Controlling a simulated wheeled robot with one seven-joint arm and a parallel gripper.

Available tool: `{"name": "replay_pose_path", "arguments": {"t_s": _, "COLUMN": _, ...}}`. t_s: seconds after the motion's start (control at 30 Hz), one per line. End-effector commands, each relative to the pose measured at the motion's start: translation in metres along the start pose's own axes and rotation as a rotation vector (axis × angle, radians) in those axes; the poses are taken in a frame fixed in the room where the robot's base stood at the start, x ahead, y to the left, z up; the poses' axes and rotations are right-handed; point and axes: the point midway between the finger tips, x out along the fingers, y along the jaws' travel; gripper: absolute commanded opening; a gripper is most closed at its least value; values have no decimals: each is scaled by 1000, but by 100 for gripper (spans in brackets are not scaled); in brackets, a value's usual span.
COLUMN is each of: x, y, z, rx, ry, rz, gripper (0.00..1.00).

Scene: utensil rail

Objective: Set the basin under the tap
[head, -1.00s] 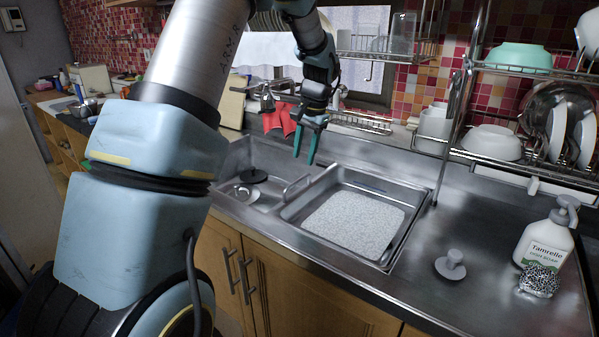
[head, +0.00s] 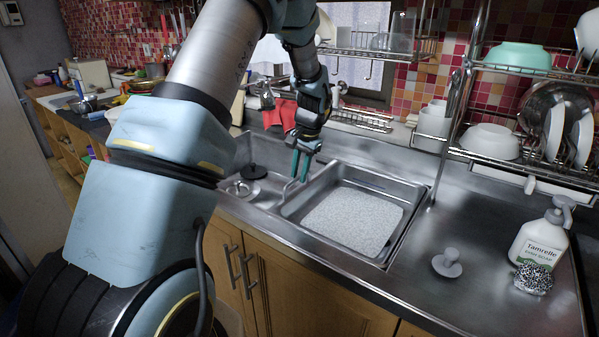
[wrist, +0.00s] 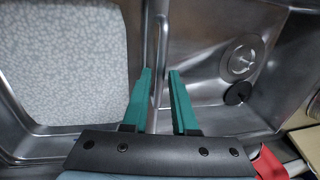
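The basin (head: 389,250) is a rectangular steel tub with a speckled pale grey floor, in the right part of the sink. A raised bar handle (head: 290,190) stands at its left side. The wrist view shows the basin's speckled floor (wrist: 65,60) at left and the bar handle (wrist: 162,45) running upright. My gripper (head: 298,179) is open, pointing down close to the handle. In the wrist view my gripper's fingers (wrist: 160,75) appear on either side of the handle, with gaps; their depth relative to it is unclear. I cannot clearly pick out the tap.
The left sink part has a drain (wrist: 242,58) and a black stopper (head: 253,172). A red cloth (head: 281,116) hangs behind. A pale plunger-shaped stopper (head: 447,263), a soap bottle (head: 538,240) and a scrubber (head: 533,279) stand at right. A dish rack (head: 500,160) overhangs the back right.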

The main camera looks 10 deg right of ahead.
Motion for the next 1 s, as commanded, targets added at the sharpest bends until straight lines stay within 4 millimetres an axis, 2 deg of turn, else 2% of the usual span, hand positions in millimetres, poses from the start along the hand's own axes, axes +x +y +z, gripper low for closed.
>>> {"name": "replay_pose_path", "arguments": {"t_s": 0.03, "x": 0, "y": 0, "z": 0, "rx": 0, "ry": 0, "rz": 0, "gripper": 20}}
{"name": "replay_pose_path", "arguments": {"t_s": 0.2, "x": 0, "y": 0, "z": 0, "rx": 0, "ry": 0, "rz": 0, "gripper": 1}}
{"name": "replay_pose_path", "arguments": {"t_s": 0.23, "x": 0, "y": 0, "z": 0, "rx": 0, "ry": 0, "rz": 0, "gripper": 0}}
{"name": "replay_pose_path", "arguments": {"t_s": 1.0, "x": 0, "y": 1, "z": 0, "rx": 1, "ry": 0, "rz": 1, "gripper": 0}}
